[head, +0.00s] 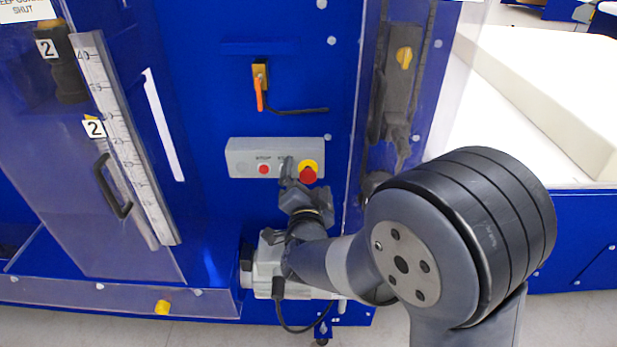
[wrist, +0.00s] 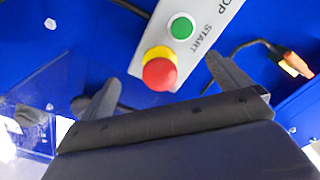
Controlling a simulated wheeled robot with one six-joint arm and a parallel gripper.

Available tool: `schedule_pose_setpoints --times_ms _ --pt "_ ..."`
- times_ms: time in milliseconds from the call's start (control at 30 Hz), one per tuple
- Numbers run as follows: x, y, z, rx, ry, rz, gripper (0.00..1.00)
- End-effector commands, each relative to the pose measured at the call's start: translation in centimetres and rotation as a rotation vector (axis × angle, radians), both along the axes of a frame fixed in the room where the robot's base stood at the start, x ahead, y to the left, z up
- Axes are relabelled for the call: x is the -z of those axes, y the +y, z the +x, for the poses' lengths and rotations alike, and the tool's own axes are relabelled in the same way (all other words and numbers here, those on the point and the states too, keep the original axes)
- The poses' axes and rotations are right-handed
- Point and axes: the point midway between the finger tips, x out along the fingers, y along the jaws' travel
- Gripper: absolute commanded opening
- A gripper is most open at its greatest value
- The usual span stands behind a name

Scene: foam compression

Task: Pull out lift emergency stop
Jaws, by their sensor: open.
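The emergency stop is a red mushroom button (head: 308,175) on a yellow collar, at the right end of the grey control box (head: 240,158) on the blue machine panel. In the wrist view the red button (wrist: 160,74) sits just beyond and between the fingertips. My gripper (wrist: 163,85) is open, one finger on each side of the button, and holds nothing. In the head view my gripper (head: 297,172) is just in front of the box, beside the button, and partly hides the box. I cannot tell whether a finger touches the button.
A green start button (wrist: 181,27) is close to the emergency stop. A red stop button (head: 264,169) is further left on the box. An orange-handled switch (head: 259,88) with a cable is above. A clear guard with a black handle (head: 113,187) stands left; white foam (head: 560,90) lies right.

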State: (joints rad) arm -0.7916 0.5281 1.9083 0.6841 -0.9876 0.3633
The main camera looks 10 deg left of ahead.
Motion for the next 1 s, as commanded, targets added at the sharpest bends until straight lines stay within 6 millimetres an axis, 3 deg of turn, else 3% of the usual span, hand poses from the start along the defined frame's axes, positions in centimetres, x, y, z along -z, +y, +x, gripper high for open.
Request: schedule_pose_setpoints --times_ms 567,1000 --pt "0.0 0.0 -0.1 0.0 0.0 0.0 1.0" --pt "0.0 -0.7 -3.3 -0.001 -0.001 0.001 1.0"
